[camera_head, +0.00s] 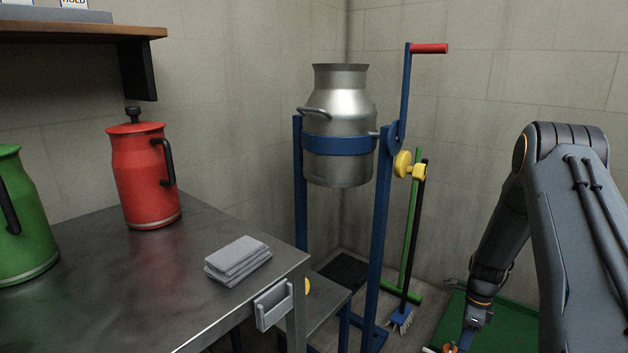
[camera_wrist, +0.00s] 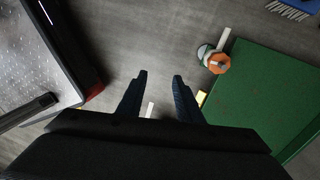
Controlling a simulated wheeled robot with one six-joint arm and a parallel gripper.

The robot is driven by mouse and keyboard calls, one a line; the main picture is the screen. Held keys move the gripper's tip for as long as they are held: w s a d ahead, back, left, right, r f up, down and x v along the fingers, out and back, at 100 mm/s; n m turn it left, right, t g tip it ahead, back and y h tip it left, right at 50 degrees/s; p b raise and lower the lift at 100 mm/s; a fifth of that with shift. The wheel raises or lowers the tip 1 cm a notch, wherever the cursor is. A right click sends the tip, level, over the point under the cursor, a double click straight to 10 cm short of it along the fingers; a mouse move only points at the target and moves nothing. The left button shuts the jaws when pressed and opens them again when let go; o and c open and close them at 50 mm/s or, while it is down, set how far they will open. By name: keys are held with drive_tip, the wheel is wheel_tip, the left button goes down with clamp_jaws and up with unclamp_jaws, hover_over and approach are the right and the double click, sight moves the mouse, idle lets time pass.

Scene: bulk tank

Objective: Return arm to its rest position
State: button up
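My arm (camera_head: 575,190) enters from the right of the head view, bends at a high elbow and reaches down towards the floor at the lower right. Its lower end runs close to the bottom edge, so the fingers cannot be made out there. In the wrist view my gripper (camera_wrist: 160,76) points down, its two dark fingers spread apart. Only grey floor shows between them, with a small pale strip near their base. Nothing is held.
A green mat (camera_wrist: 265,90) and an orange-topped object (camera_wrist: 217,63) lie to the fingers' right. A steel can (camera_head: 340,110) hangs in a blue stand (camera_head: 377,240). A metal table (camera_head: 130,270) bears a red jug (camera_head: 143,185), a green jug (camera_head: 22,225) and folded cloths (camera_head: 238,262).

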drive_tip(key=s+a+r+n+t+h, duration=0.1)
drive_tip(key=s+a+r+n, duration=0.1)
drive_tip(key=a+r+n, duration=0.6)
drive_tip(key=s+a+r+n+t, duration=0.15)
drive_tip(key=a+r+n, duration=0.3)
drive_tip(key=r, duration=0.65)
drive_tip(key=s+a+r+n+t, duration=0.2)
drive_tip(key=s+a+r+n, duration=0.8)
drive_tip(key=s+n, duration=0.3)
drive_tip(key=s+a+f+n+g+b, duration=0.1)
drive_tip(key=s+a+f+n+b, duration=0.2)
drive_tip(key=a, duration=0.4)
drive_tip(key=s+a+f+n+g+y+b, duration=0.1)
drive_tip(key=s+a+b, duration=0.35)
drive_tip(key=a, duration=0.25)
drive_tip(key=s+a+f+n+g+b, duration=0.1)
drive_tip(key=s+a+f+b, duration=0.1)
drive_tip(key=s+a, duration=0.35)
drive_tip(key=d+r+m+p, duration=0.3)
drive_tip(key=d+r+p, duration=0.6)
drive_tip(key=r+p, duration=0.4)
drive_tip(key=d+r+m+h+p, duration=0.1)
drive_tip(key=d+r+m+p, duration=0.2)
drive_tip(key=d+r+p, duration=0.7)
wheel_tip(320, 180, up, 4)
drive_tip(key=w+p, duration=0.1)
drive_tip(key=p, duration=0.7)
drive_tip(key=shift+f, duration=0.15)
